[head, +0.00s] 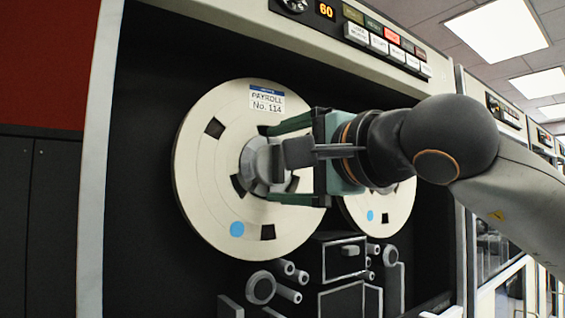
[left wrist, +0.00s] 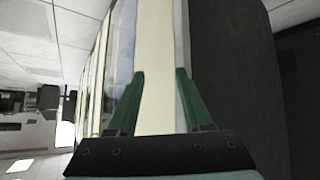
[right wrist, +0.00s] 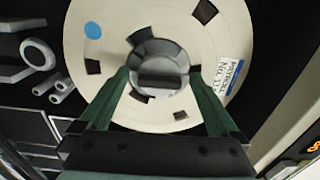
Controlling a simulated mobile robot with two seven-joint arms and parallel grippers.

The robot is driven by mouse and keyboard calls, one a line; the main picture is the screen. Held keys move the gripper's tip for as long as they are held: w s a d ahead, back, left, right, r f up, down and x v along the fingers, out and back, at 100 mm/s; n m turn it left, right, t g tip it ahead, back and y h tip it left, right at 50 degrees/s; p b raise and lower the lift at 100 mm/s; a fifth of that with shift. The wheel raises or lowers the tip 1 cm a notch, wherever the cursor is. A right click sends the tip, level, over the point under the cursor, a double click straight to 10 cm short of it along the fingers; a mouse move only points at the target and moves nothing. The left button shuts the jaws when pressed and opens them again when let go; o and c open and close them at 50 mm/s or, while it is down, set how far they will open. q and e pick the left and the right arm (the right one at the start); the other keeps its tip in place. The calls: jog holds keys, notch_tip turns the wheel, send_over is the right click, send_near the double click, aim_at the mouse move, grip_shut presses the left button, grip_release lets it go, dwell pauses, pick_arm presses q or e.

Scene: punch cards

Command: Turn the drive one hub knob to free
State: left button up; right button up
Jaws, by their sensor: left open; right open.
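The large cream tape reel (head: 215,190), labelled PAYROLL No. 114, hangs on the drive's dark front. Its grey hub knob (head: 256,160) is at the reel's centre, with a raised bar across its face in the right wrist view (right wrist: 160,78). My right gripper (head: 270,165) is open, its green fingers one above and one below the knob in the head view. I cannot tell whether they touch it. My left gripper (left wrist: 160,72) is open and empty in the left wrist view, facing pale cabinet panels. It does not show in the head view.
A second reel (head: 385,215) sits to the right, partly behind my right gripper. Rollers (head: 262,288) and a head block (head: 340,255) are below. A button panel (head: 385,45) and an orange 60 display (head: 326,10) are above. More cabinets stand at the right.

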jog(key=shift+d, duration=0.1)
jog(key=shift+s+d, duration=0.15)
jog(key=shift+s, duration=0.2)
pick_arm(q)
jog(key=shift+w+d+f+b, duration=0.5)
jog(key=shift+d+b, duration=0.2)
jog(key=shift+b, duration=0.55)
pick_arm(e)
jog(key=v, duration=1.1)
jog(key=shift+s+d, duration=0.2)
jog(key=shift+s, duration=0.05)
pick_arm(q)
jog(key=shift+s, duration=0.1)
